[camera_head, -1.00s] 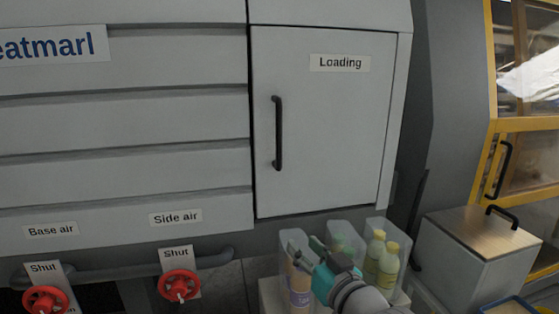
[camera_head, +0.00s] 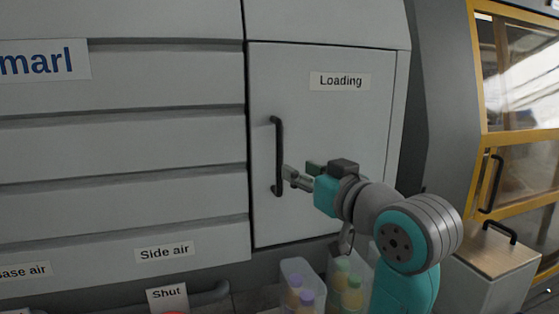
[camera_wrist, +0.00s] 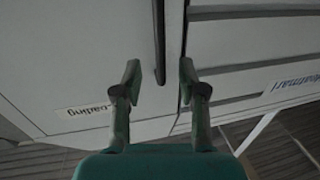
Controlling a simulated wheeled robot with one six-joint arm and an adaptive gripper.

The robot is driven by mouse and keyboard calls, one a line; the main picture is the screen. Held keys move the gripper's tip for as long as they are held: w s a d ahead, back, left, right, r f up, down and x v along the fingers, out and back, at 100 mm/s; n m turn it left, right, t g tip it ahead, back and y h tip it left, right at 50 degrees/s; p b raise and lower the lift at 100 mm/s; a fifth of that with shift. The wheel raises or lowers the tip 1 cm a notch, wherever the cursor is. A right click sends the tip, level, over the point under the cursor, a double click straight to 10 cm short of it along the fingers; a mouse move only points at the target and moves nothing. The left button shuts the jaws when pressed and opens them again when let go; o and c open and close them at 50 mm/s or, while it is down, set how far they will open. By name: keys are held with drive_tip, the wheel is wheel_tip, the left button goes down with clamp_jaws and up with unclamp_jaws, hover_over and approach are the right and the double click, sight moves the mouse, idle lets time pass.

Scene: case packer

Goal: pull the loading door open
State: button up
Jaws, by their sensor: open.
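The loading door (camera_head: 330,130) is a light grey panel labelled "Loading", and it is shut flush in the machine's front. Its black vertical bar handle (camera_head: 278,157) is near the door's left edge. My gripper (camera_head: 298,174) is open and empty, just right of the handle's lower part in the head view. In the wrist view, the handle (camera_wrist: 158,45) lies ahead, and its end shows between the two fingertips of my gripper (camera_wrist: 159,82). The fingers do not visibly touch it. The door (camera_wrist: 80,50) with its label fills the left of that view.
Clear bins with bottles (camera_head: 350,290) stand below the door. A grey box (camera_head: 490,262) with a wooden lid and black handle stands at right, before a yellow-framed glazed door (camera_head: 515,170). A "Shut" tag (camera_head: 167,297) hangs at lower left.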

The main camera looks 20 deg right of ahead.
sight(281, 161)
drive_tip(key=w, duration=0.3)
drive_tip(key=w+a, duration=0.1)
drive_tip(key=w, duration=0.4)
drive_tip(key=shift+w+a, duration=0.3)
drive_tip(key=shift+a, duration=0.05)
clamp_jaws()
